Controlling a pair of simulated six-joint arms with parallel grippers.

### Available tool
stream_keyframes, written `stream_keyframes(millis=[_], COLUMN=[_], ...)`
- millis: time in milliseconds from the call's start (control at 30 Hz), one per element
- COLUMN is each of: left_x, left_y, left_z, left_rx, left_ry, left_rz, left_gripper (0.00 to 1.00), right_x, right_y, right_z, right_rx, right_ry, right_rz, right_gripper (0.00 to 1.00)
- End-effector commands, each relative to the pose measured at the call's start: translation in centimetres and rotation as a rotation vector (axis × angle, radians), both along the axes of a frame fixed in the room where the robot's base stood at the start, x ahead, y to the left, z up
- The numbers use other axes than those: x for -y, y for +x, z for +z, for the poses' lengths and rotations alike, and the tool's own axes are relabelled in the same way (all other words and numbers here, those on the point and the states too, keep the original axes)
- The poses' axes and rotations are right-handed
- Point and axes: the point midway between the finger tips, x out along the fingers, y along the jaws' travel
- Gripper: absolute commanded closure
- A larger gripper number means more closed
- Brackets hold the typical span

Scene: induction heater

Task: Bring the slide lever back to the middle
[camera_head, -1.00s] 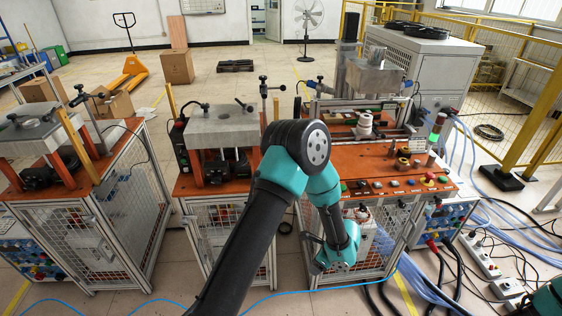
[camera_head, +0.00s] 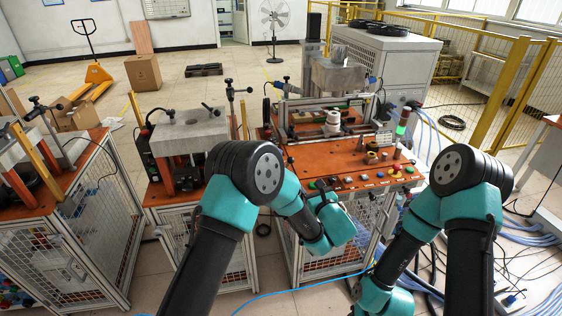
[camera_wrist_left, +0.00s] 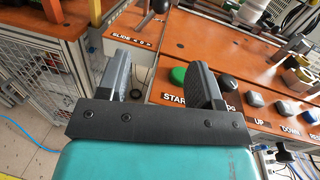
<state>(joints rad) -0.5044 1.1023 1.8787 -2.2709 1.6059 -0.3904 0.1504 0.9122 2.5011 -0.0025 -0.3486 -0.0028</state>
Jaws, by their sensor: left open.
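The SLIDE label (camera_wrist_left: 132,39) lies on the orange worktop in the left wrist view. The label and lever part lie beyond the fingers. In the head view my left gripper (camera_head: 326,197) is at the front of the panel, its fingertips too small to read. My right arm is at the right, its gripper fingers not clear.
In the head view a red-and-yellow knob (camera_head: 396,171) sits on the worktop (camera_head: 350,155). A grey-topped stand (camera_head: 187,131) is to the left.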

Motion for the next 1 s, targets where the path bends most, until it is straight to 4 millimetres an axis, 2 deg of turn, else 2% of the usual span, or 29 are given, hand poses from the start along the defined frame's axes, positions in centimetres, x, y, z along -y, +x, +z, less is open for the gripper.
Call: stream_keyframes(millis=[267,467,1000], left_x=[-0.2,-0.8,-4.4], left_y=[0.2,1.6,9.7], left_z=[0.0,0.0,-0.1], left_rx=[-0.003,-0.002,-0.002], left_ry=[-0.002,-0.003,-0.003], left_rz=[0.003,0.005,0.006], left_gripper=[0.40,0.40,0.40], right_x=[0.0,0.0,0.0], right_y=[0.0,0.0,0.0], right_z=[0.0,0.0,0.0], right_rx=[0.000,0.000,0.000], right_ry=[0.000,0.000,0.000], right_rz=[0.000,0.000,0.000], right_gripper=[0.57,0.57,0.57])
